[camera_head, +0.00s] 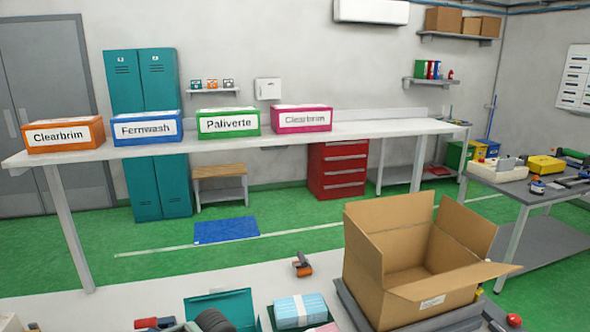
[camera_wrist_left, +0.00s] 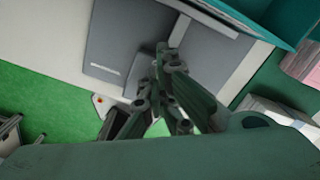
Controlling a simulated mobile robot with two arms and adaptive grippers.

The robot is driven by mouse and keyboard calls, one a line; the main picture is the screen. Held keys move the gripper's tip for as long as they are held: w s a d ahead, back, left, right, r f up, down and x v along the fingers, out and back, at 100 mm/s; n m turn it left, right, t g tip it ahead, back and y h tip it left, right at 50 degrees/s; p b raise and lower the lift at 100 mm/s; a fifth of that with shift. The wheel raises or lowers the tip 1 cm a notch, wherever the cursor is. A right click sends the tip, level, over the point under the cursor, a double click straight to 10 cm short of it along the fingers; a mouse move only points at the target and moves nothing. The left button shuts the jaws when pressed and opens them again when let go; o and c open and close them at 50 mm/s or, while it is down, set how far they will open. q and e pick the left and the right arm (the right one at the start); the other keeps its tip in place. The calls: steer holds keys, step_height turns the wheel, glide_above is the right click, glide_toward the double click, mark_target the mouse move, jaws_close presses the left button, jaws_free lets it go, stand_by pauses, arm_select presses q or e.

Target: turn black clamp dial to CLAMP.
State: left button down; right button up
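My left gripper (camera_wrist_left: 162,85) shows in the left wrist view as dark linkage fingers over a grey machine plate (camera_wrist_left: 125,32). A grey block (camera_wrist_left: 118,68) on that plate lies close to the fingertips and is partly covered by them. I cannot make out a black clamp dial or the word CLAMP in either view; the fingers may hide it. Whether the fingers are apart or closed is unclear. In the head view, a dark rounded shape (camera_head: 212,321) at the bottom edge is too cut off to identify. My right gripper is in neither view.
An open cardboard box (camera_head: 365,265) stands at the right of the near table, with a red button (camera_head: 514,320) beside it. Labelled boxes line the far bench (camera_head: 240,144).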

arm_select(q)
steer(key=shift+d, duration=0.25)
steer(key=shift+w+r, duration=0.1)
steer(key=shift+w, duration=0.2)
step_height(320, 180, up, 6)
steer(key=p, duration=0.5)
steer(key=shift+a, duration=0.25)
steer(key=shift+w, duration=0.1)
